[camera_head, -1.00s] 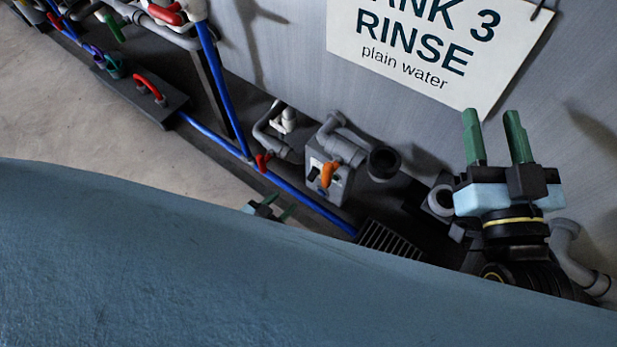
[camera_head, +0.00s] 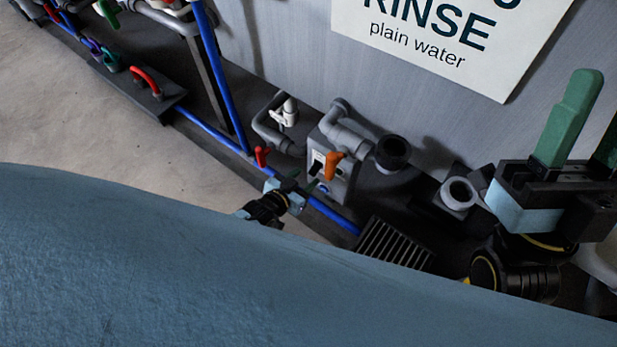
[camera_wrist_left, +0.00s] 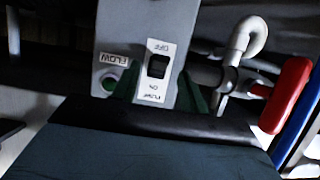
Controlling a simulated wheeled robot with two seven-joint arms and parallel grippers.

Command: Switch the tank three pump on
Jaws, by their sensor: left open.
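The pump box (camera_head: 343,185) is a grey block at the foot of the tank three wall. The wrist view shows its face (camera_wrist_left: 115,35) with a black rocker switch (camera_wrist_left: 158,66) on a white plate, its lettering upside down: OFF above, ON below. I cannot tell which side is pressed. A round, dim green FLOW indicator (camera_wrist_left: 109,82) sits beside it. My left gripper (camera_head: 301,181) is open and empty just in front of the box; in the wrist view its green fingertips (camera_wrist_left: 158,92) flank the switch. My right gripper (camera_head: 585,135) is open, empty, partly cropped at the right.
An orange handle (camera_head: 333,163) projects at the box. A red valve handle (camera_head: 262,156) is beside it, with a blue pipe (camera_head: 330,215) running past. A grey grate (camera_head: 393,243) and pipe fittings lie to the right. The RINSE sign (camera_head: 440,40) hangs above.

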